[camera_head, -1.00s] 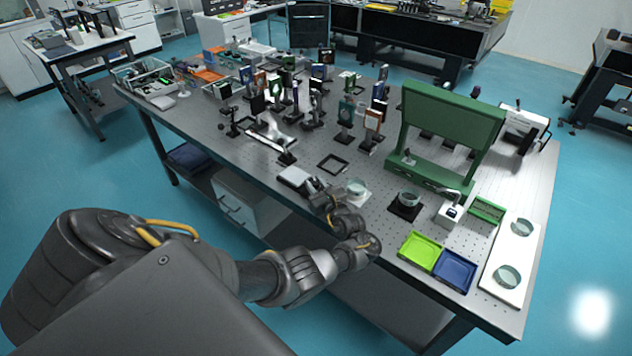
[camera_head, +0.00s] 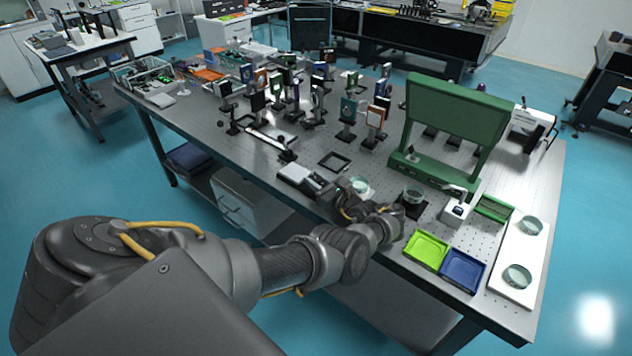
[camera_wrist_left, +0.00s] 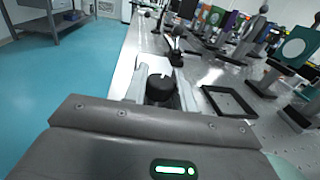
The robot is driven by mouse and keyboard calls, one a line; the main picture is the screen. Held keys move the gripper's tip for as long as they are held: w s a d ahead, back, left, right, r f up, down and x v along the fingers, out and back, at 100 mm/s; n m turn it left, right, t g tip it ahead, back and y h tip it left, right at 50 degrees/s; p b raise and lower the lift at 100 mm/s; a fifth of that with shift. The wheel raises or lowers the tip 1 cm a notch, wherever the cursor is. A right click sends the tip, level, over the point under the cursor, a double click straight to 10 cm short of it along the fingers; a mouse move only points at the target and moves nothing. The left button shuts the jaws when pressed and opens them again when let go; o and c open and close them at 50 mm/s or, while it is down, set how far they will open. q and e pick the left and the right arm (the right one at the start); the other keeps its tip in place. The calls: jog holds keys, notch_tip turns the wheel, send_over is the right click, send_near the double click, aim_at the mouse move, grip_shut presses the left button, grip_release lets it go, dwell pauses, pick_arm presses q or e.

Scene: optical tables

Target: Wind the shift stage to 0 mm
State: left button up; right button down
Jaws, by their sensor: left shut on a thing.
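The shift stage (camera_head: 296,174) is a low silver-grey block at the front edge of the optical table. My left gripper (camera_head: 322,187) is at its near right end, low over the table edge. In the left wrist view, the two pale fingers of my left gripper (camera_wrist_left: 160,92) stand on either side of a black round knob (camera_wrist_left: 160,87) and are shut on it. The pale body of the stage (camera_wrist_left: 153,66) runs away beyond the knob. I cannot read any scale or position on it. My right gripper is in neither view.
Several mounted optics (camera_head: 347,112) stand behind the stage. A black square frame (camera_head: 334,161) lies close by. A glass dish (camera_head: 359,186) sits just beyond my wrist. A green tray (camera_head: 425,248), a blue tray (camera_head: 462,270) and a green stand (camera_head: 455,115) are to the right.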

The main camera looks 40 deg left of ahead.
pick_arm(q)
jog(key=shift+d, duration=0.1)
jog(key=o, duration=1)
jog(key=shift+f, duration=0.1)
jog(key=shift+c, duration=0.2)
jog(key=d, duration=0.5)
jog(key=s+d+b, duration=0.1)
jog(key=d, duration=0.1)
jog(key=shift+d, duration=0.25)
